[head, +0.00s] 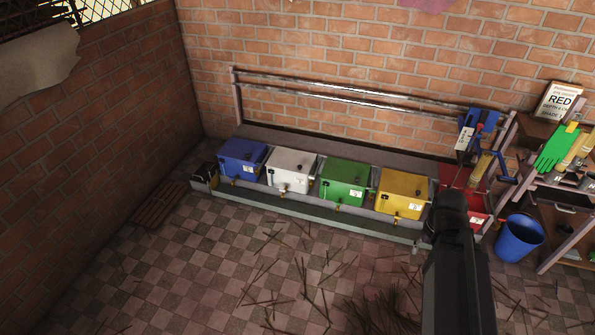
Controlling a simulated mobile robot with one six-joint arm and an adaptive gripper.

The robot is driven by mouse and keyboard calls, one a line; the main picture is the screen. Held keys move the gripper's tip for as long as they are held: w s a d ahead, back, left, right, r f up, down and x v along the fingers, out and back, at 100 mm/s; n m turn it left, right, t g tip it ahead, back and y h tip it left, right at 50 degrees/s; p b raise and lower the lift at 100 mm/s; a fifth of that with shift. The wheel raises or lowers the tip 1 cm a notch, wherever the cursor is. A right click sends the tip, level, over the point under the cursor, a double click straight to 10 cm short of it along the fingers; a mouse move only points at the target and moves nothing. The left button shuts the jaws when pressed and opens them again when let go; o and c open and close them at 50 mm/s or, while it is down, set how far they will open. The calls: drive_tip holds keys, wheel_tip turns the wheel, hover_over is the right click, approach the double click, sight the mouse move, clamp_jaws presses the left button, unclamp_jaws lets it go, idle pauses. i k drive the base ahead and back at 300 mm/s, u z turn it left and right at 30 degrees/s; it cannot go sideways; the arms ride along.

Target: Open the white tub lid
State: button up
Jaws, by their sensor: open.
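The white tub (289,181) stands in the row of coloured tubs, between the blue tub (241,160) and the green tub (342,184). Its white lid (291,161) lies flat on top and looks shut. My dark arm (457,270) rises from the bottom right, well to the right of the white tub. My gripper does not show in this view.
A yellow tub (402,192) and a partly hidden red one (480,204) continue the row along the brick wall. A blue bucket (519,238) and a wooden shelf (566,215) stand at right. Dark sticks lie on the tiled floor (190,265), which is clearer at left.

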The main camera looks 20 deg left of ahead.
sight(283, 158)
drive_tip(key=k, duration=0.4)
drive_tip(key=u, duration=0.5)
drive_tip(key=i, duration=0.7)
drive_tip(key=u, duration=0.75)
drive_tip(key=i, duration=1.45)
drive_tip(key=z, duration=0.75)
drive_tip(key=i, duration=0.65)
drive_tip(key=z, duration=0.4)
